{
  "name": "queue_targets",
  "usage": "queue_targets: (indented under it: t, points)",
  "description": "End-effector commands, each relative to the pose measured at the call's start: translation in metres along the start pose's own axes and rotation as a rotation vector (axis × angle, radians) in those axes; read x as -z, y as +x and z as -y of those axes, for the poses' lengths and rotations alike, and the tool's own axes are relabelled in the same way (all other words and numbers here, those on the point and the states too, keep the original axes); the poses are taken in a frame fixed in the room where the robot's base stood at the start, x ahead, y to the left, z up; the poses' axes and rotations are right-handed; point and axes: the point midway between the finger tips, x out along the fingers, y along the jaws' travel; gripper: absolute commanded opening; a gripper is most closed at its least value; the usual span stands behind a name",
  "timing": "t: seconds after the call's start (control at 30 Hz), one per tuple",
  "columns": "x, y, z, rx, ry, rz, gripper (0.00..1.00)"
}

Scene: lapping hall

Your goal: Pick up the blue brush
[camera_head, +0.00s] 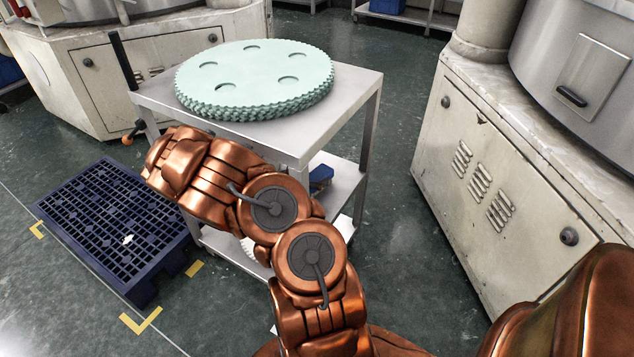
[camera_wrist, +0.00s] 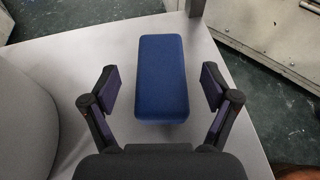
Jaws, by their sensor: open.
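The blue brush (camera_wrist: 162,75) shows in the wrist view as a blue block lying on a light grey shelf (camera_wrist: 75,60). In the head view, a blue piece of it (camera_head: 320,177) shows on the cart's middle shelf, partly behind my arm. My gripper (camera_wrist: 160,88) is open and empty in the wrist view. One finger is to the left and one to the right of the brush's near part, with a visible gap on each side. The gripper is hidden in the head view.
The metal cart (camera_head: 350,95) carries a stack of pale green toothed discs (camera_head: 250,75) on top, above the shelf. A grey rounded object (camera_wrist: 22,120) is left of my gripper. A dark blue pallet (camera_head: 115,225) and a large machine (camera_head: 500,180) flank the cart.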

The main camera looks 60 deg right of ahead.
Motion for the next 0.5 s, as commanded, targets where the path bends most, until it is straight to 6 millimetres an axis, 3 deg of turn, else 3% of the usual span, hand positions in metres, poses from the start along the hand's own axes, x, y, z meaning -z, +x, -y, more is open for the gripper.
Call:
queue_targets:
  t: [0.2,0.5]
  points:
    - [0.002,0.025,0.001,0.001,0.003,0.000,0.86]
    - [0.001,0.032,0.001,0.000,0.000,0.000,0.86]
